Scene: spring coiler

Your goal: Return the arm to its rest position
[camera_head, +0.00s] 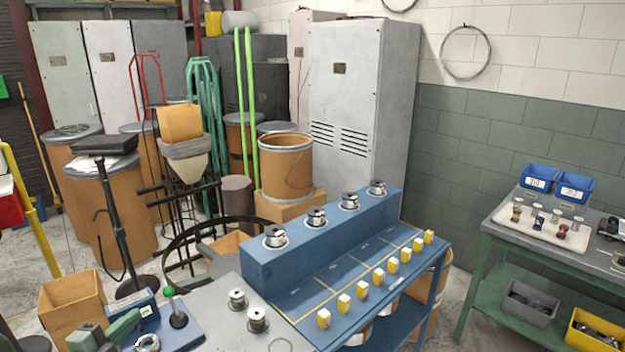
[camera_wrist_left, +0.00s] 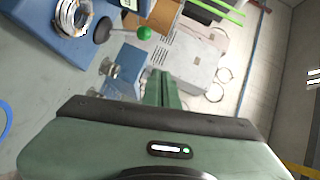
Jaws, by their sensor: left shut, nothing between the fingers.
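My left gripper (camera_head: 130,322) is at the bottom left of the head view, dark green, above the front edge of the grey bench. In the left wrist view its two green fingers (camera_wrist_left: 167,90) are together with nothing between them. It is beside the blue device with a green-knobbed lever (camera_head: 178,316) and touches nothing that I can make out. A coil of shiny wire (camera_wrist_left: 73,17) on a blue block shows at the upper left of the wrist view. My right gripper is not in view.
A blue stepped rack (camera_head: 340,262) holds several spools and yellow-tagged blocks. Two spools, one of them here (camera_head: 257,318), stand on the grey bench top (camera_head: 215,292). A cardboard box (camera_head: 72,302) is at the left. A green table (camera_head: 490,228) with a tray is at the right.

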